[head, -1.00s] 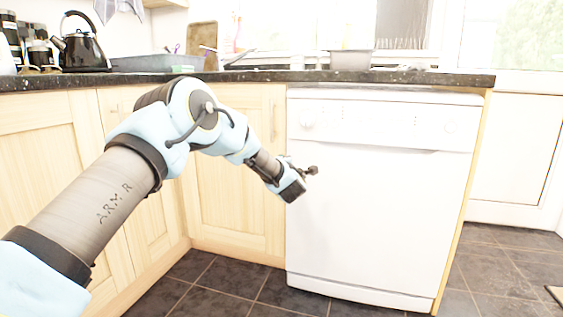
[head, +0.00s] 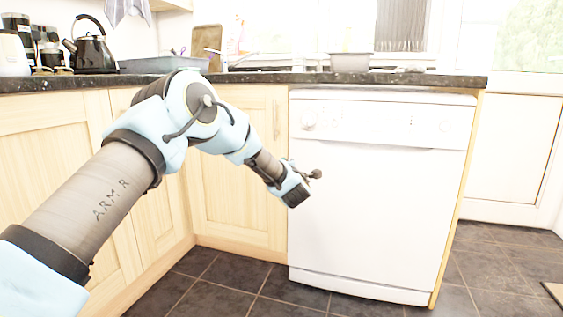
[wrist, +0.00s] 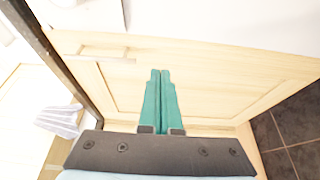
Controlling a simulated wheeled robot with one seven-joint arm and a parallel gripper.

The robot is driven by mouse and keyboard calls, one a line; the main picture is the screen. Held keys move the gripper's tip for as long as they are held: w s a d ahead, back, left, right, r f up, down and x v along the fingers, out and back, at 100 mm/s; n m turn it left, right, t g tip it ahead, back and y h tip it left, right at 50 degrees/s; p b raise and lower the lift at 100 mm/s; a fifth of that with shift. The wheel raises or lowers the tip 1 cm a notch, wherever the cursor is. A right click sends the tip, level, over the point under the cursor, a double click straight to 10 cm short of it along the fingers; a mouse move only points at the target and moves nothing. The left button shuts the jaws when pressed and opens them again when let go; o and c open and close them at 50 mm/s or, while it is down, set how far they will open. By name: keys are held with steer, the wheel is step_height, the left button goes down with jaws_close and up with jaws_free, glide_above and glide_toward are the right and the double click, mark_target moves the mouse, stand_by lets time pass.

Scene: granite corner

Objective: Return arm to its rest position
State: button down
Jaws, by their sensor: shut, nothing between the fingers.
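In the head view the dark wrist end (head: 293,190) is in front of the white dishwasher (head: 375,215), and the fingers cannot be made out there. In the wrist view the fingers point toward a light wood cabinet door (wrist: 205,85); I cannot tell the distance.
A dark granite counter (head: 400,79) runs above the cabinets and dishwasher. A black kettle (head: 90,48), a grey tray (head: 165,65) and a wooden board (head: 206,45) stand on it. Dark floor tiles (head: 480,262) are clear at the right.

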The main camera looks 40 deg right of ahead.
steer(key=s+a+p, duration=0.1)
steer(key=s+a, duration=0.1)
steer(key=s, duration=0.5)
steer(key=w+a+m+g+y, duration=0.1)
steer(key=w+a+m+g, duration=0.35)
steer(key=w+a, duration=0.75)
steer(key=w+a+f+m+g+y, duration=0.2)
steer(key=a+m+y, duration=0.25)
steer(key=a, duration=2.05)
steer(key=s+a+f+m+g+y, duration=0.1)
steer(key=s+a+g+y, duration=0.1)
steer(key=s+a, duration=0.6)
steer(key=s+a+f+m+g+y, duration=0.15)
steer(key=s+a, duration=0.35)
steer(key=a, duration=0.7)
steer(key=s+a+f+g+y, duration=0.1)
steer(key=s+a+g+y, duration=0.15)
steer(key=s+a, duration=0.6)
steer(key=w+r+p, duration=0.1)
steer(key=r+p, duration=1.7)
steer(key=w+a+r+p, duration=0.1)
steer(key=w+r+p, duration=0.1)
steer(key=r+p, duration=1.7)
steer(key=shift+w+a+r+h+p, duration=0.15)
steer(key=shift+a+r+h+p, duration=0.05)
steer(key=shift+a+h+p, duration=0.15)
